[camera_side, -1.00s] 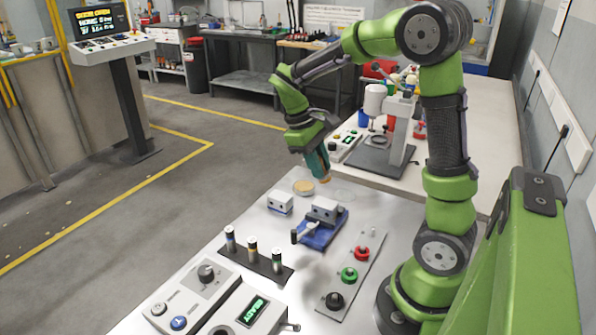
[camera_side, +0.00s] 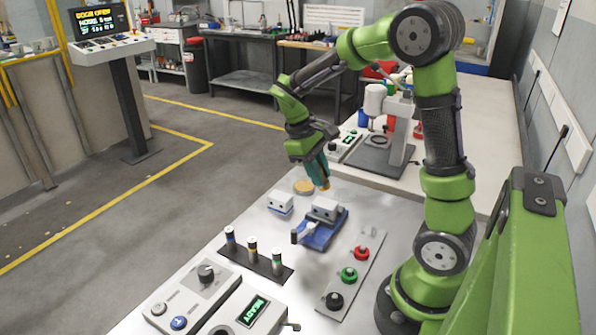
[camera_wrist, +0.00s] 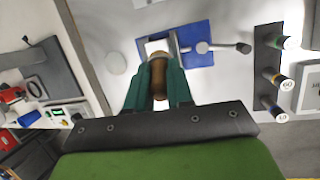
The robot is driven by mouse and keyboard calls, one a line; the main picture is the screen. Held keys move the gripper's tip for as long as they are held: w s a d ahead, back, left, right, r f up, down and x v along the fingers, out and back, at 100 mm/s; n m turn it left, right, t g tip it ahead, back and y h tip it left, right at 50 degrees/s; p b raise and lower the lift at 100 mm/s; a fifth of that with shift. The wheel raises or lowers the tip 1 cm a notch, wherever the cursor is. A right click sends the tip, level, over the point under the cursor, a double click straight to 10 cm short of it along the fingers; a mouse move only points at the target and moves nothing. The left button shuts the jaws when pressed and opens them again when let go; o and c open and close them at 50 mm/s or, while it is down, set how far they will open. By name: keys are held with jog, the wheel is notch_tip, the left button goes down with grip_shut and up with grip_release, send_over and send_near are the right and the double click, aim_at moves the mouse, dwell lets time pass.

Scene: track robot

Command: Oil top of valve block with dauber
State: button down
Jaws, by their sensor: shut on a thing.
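My gripper (camera_side: 316,170) has teal fingers shut on a brown dauber (camera_wrist: 158,80). The dauber points downward, and its tan tip shows in the side view (camera_side: 325,185) just above the valve block (camera_side: 326,206). A small gap seems to show between tip and block. The block is pale grey with dark holes and sits in a blue vise (camera_side: 317,236). In the wrist view the dauber and fingers (camera_wrist: 158,92) partly hide the white block top (camera_wrist: 153,46) in the blue vise (camera_wrist: 200,35). A round tan dish (camera_side: 303,187) lies behind and left of the vise.
A second pale block (camera_side: 280,202) stands left of the vise. The vise handle (camera_side: 296,237) sticks out toward the front left. A dark rack (camera_side: 257,263) with several small cylinders and a button strip (camera_side: 350,273) stand in front. A press (camera_side: 385,140) stands on the bench behind.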

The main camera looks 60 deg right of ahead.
jog(key=shift+f, duration=2)
jog(key=shift+d+f, duration=0.2)
jog(key=shift+f, duration=0.7)
jog(key=shift+d, duration=1.5)
jog(key=shift+a, duration=1.65)
jog(key=shift+w, duration=0.35)
jog(key=shift+w+d, duration=0.15)
jog(key=shift+d, duration=1.8)
jog(key=shift+a, duration=2)
jog(key=shift+r, duration=4.1)
jog(key=shift+s+f, duration=0.25)
jog(key=shift+s, duration=0.25)
jog(key=shift+s+f, duration=0.2)
jog(key=shift+s, duration=0.25)
